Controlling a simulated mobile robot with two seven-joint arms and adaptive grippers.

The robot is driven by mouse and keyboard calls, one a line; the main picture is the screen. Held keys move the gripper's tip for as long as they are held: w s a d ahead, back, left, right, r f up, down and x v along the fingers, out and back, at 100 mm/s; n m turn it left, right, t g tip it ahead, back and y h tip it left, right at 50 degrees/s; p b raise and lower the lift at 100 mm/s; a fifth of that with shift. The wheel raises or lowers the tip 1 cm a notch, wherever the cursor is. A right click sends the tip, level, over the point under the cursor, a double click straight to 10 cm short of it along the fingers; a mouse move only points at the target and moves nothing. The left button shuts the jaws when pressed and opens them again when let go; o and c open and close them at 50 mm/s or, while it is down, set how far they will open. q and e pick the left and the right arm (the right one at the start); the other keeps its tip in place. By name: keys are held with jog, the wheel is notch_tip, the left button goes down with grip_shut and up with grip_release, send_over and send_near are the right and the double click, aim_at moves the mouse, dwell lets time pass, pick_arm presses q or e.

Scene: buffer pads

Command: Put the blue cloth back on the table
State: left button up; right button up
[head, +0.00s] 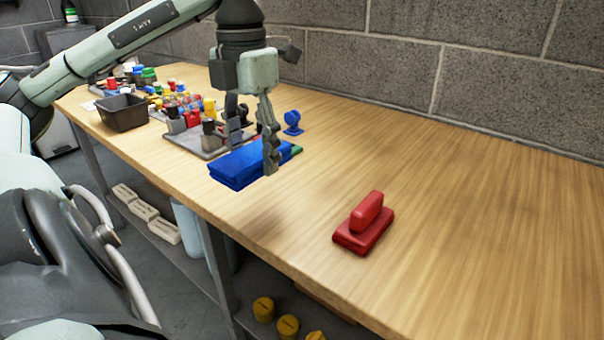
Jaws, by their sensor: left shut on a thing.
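The blue cloth (236,166) is a folded, flat bundle at the middle left of the head view. My left gripper (269,160) comes down from above and is shut on the right part of the cloth. A soft shadow on the bare wood in front of the cloth suggests that it is held a little above the table. Its underside is hidden, so I cannot tell the height. The wooden table (470,230) runs along the wall. My right gripper is not in view.
A red block with a handle (364,226) stands near the front edge. A blue knob-like piece (293,122) is behind the cloth. A grey tray (189,142) with small bottles and a dark bin (122,112) are at left. The table's right side is clear.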

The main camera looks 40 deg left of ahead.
pick_arm(q)
jog(key=w, duration=0.1)
jog(key=w+f, duration=0.2)
jog(key=shift+d+p, duration=0.3)
jog(key=shift+p, duration=0.1)
send_over(302, 199)
notch_tip(302, 199, down, 3)
jog(key=shift+f, duration=0.2)
jog(key=shift+f+p, duration=0.4)
jog(key=shift+f, duration=1.6)
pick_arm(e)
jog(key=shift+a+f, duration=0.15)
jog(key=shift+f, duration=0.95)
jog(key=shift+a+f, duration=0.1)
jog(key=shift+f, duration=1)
pick_arm(q)
jog(key=shift+f, duration=0.2)
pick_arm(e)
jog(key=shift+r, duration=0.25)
pick_arm(q)
jog(key=o, duration=1.1)
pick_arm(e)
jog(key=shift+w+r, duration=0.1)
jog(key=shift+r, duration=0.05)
pick_arm(q)
jog(key=shift+r, duration=0.1)
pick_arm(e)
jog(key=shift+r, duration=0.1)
